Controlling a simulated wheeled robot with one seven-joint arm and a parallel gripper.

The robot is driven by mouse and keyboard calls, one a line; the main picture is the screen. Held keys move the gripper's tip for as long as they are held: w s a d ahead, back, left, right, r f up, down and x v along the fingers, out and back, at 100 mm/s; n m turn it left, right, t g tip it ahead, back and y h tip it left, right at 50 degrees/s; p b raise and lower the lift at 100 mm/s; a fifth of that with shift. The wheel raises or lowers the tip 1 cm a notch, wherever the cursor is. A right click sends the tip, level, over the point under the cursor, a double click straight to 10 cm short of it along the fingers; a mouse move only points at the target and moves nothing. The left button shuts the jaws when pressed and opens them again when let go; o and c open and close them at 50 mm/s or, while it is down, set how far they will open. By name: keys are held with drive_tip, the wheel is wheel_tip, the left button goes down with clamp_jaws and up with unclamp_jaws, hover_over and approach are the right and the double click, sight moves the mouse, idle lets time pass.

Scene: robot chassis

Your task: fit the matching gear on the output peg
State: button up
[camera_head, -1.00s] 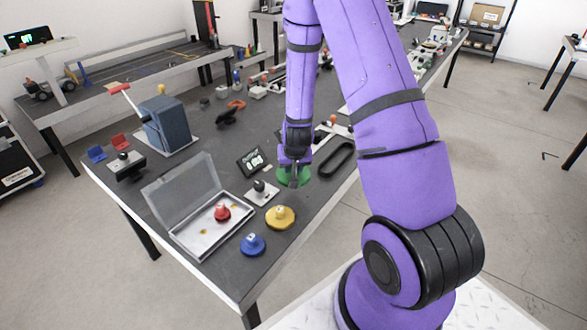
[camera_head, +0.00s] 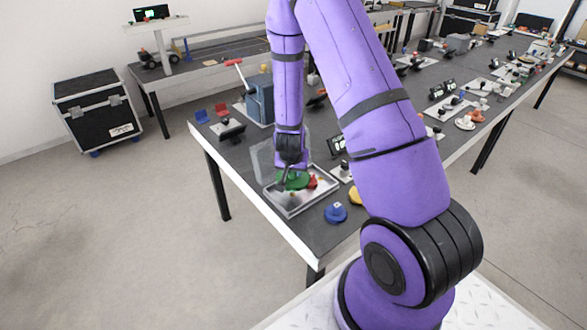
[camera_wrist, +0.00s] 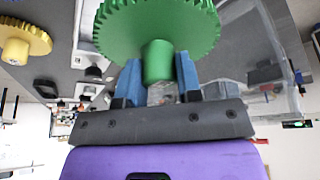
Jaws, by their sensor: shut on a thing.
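My gripper (camera_head: 290,170) is shut on the hub of a green gear (camera_head: 296,181). In the wrist view the hub of the green gear (camera_wrist: 157,62) sits between the two blue fingers of my gripper (camera_wrist: 159,78). The green gear is over the open grey tray (camera_head: 291,211), next to a red gear (camera_head: 312,182) in it. A blue gear (camera_head: 336,212) lies on the table right of the tray. A yellow gear (camera_head: 355,195) is partly hidden by my arm. A dark peg on a pale plate (camera_head: 342,173) stands right of the tray, partly hidden.
The tray's clear lid (camera_head: 262,160) stands raised behind it. A small display (camera_head: 336,146) stands behind the peg plate. A blue box with a red-handled lever (camera_head: 259,102) stands further back. The table's front left corner is clear.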

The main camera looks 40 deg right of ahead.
sight(292, 179)
drive_tip(key=shift+a+f, duration=0.15)
drive_tip(key=shift+f, duration=2.7)
drive_tip(key=shift+f, duration=0.6)
drive_tip(key=o, duration=0.7)
drive_tip(key=shift+v, duration=5.5)
drive_tip(key=shift+w, duration=0.1)
drive_tip(key=shift+r, duration=0.1)
